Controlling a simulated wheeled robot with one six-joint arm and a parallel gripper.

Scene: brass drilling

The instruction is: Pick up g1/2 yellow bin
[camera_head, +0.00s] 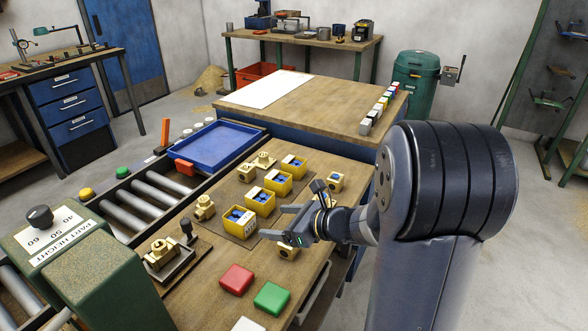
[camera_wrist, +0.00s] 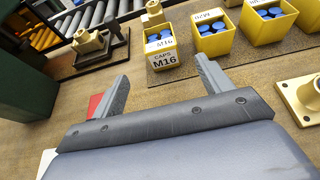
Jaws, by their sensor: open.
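Several yellow bins with blue caps stand in a slanting row on a dark mat (camera_head: 236,187) on the wooden bench. In the head view the row runs from the nearest bin (camera_head: 239,227) to the farthest bin (camera_head: 293,171). In the wrist view the nearest bin (camera_wrist: 163,60) reads M16 and the one beside it (camera_wrist: 211,45) appears to read M20. A third bin (camera_wrist: 268,29) is partly cut off. I cannot read G1/2 on any bin. My gripper (camera_head: 276,222) is open and empty, its fingers pointing toward the M16 bin without holding it.
Brass fittings (camera_head: 204,208) stand around the mat, and a square brass flange (camera_wrist: 300,98) lies right of my fingers. Red (camera_head: 236,279) and green (camera_head: 271,298) blocks lie on the near bench. A roller conveyor with a blue tray (camera_head: 212,146) runs along the left.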

